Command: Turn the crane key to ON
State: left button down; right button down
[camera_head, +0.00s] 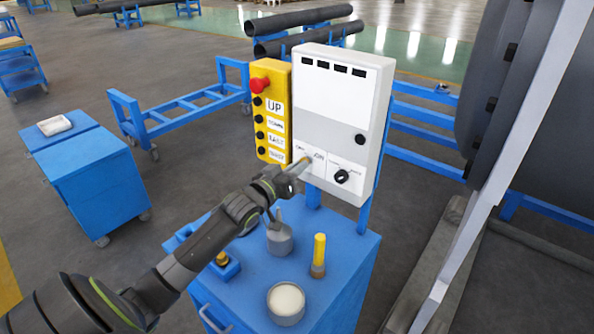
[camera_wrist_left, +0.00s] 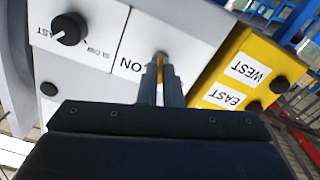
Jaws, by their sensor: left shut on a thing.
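The crane key (camera_wrist_left: 160,64) is a thin brass-coloured piece on the white panel of the control box (camera_head: 343,85). My left gripper (camera_head: 304,163) reaches it from the lower left and is shut on it; the left wrist view shows the two fingers (camera_wrist_left: 161,80) on either side of the key. The ON label (camera_wrist_left: 130,66) is readable beside the key in the left wrist view, which is upside down. The key is mostly hidden by the fingers, so its exact angle cannot be told. My right gripper is not in view.
A black FAST/SLOW knob (camera_head: 341,176) is right of the key. A yellow pendant (camera_head: 271,120) with a red button hangs on the left. Below, a blue cabinet (camera_head: 345,275) carries a white-topped can (camera_head: 286,301), a yellow-handled tool (camera_head: 319,250) and a grey pot (camera_head: 279,240).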

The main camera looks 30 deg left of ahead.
pick_arm(q)
jog(key=m+b, duration=0.5)
jog(key=m, duration=0.7)
jog(key=shift+m, duration=0.3)
dwell(0.4)
jog(key=c, duration=1.6)
grip_release()
jog(key=s+a+p, duration=0.1)
jog(key=s+p, duration=0.1)
jog(key=s, duration=1.5)
jog(key=shift+s+a, duration=0.15)
jog(key=shift+s, duration=0.05)
